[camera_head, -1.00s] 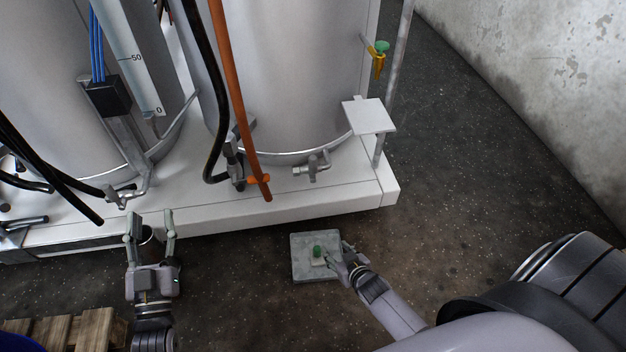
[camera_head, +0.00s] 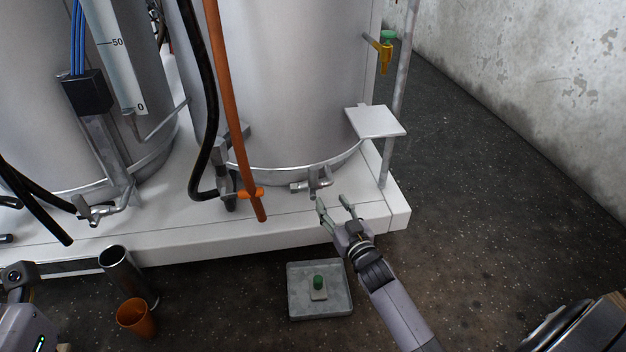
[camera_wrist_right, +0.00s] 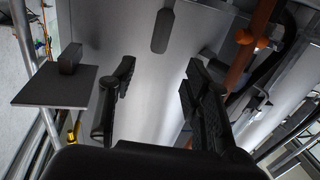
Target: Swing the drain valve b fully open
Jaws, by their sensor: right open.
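A small metal valve with a lever (camera_head: 312,184) sits at the foot of the right tank (camera_head: 290,80); no letter is readable on it. A grey lever (camera_wrist_right: 163,28) shows ahead at the top of the right wrist view. My right gripper (camera_head: 334,203) is open and empty, just below and right of the valve, above the white plinth edge. Its spread fingers (camera_wrist_right: 155,92) show in the right wrist view, with nothing between them. A similar valve (camera_head: 98,212) sits at the left tank's foot. My left gripper's fingers are not visible.
An orange pipe (camera_head: 232,95) with an orange handle and a black hose (camera_head: 206,110) hang left of the valve. A small shelf (camera_head: 376,121) juts out at right. Below are a grey floor box (camera_head: 335,303) with a green button, a metal cylinder (camera_head: 122,272) and an orange cup (camera_head: 136,320).

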